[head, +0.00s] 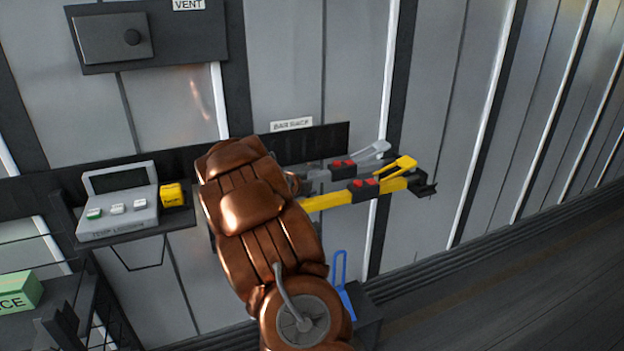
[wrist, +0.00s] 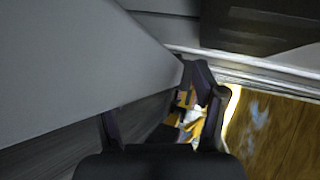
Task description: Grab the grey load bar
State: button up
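The grey load bar (head: 373,153) lies roughly level at the bar rack in the head view, with red buttons and a grey lever at its right end. Its left part is hidden behind my copper arm. A yellow load bar (head: 330,200) lies in front of and just below it. My gripper is hidden behind my arm in the head view. In the wrist view my gripper (wrist: 160,115) shows two dark fingers spread apart, with nothing clearly held between them. A large grey surface fills the upper left there; I cannot tell whether it is the bar.
The dark rack rail (head: 335,142) runs along the ribbed wall under a "BAR RACK" label (head: 291,125). A temperature logger (head: 125,215) and a yellow block (head: 173,195) sit on a shelf at left. A blue handle (head: 341,275) stands below. Floor at right is clear.

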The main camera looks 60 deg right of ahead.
grip_shut()
dwell(0.3)
dwell(0.5)
